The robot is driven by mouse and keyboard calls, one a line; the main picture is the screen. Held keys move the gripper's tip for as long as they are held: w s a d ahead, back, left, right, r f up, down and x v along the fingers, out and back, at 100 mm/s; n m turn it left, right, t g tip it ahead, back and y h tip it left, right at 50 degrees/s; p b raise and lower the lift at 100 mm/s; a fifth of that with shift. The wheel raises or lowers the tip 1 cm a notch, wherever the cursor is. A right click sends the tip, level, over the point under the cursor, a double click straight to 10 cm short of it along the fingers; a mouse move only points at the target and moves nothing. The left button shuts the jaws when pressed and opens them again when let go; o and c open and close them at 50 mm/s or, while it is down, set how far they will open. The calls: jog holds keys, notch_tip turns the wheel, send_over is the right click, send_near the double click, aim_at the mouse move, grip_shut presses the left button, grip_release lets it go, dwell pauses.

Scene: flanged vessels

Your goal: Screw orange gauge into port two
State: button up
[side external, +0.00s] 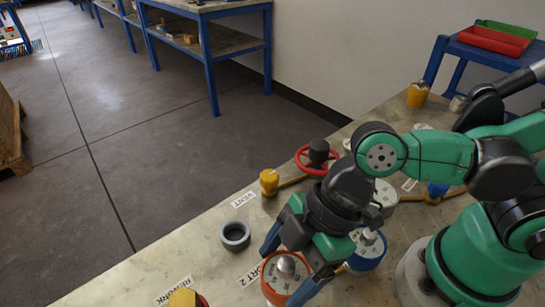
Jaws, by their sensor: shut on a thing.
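The orange gauge (272,291), an orange-rimmed round piece with a white face and a grey knob in its middle, is near the bottom centre. My gripper (290,268) reaches down over it with blue fingers on either side and is shut on it. A "PORT 2" label (248,277) lies on the bench just left of the gauge. The port itself is hidden under the gauge and fingers, so I cannot tell whether the gauge is seated in it.
A blue-rimmed gauge (367,262) stands close to the right of my gripper. A grey ring (235,236), a yellow fitting (268,182) and a red handwheel (302,158) stand behind. A yellow piece (184,298) is by the "REWORK" label (174,292). Bare bench lies left of the ring.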

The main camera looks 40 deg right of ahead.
jog(key=shift+f, duration=0.15)
jog(key=shift+f, duration=1.05)
dwell(0.3)
jog(key=m+t+h, duration=0.1)
jog(key=m, duration=0.2)
jog(key=m+t, duration=0.2)
jog(key=m, duration=0.1)
jog(key=shift+a+m+h, duration=0.1)
jog(key=shift+m+h, duration=0.3)
jog(key=m+h, duration=0.1)
jog(key=m, duration=0.2)
jog(key=m+t+h, duration=0.1)
jog(key=m, duration=0.1)
jog(key=shift+m+h, duration=0.4)
jog(key=o, duration=1.4)
jog(key=shift+r, duration=0.1)
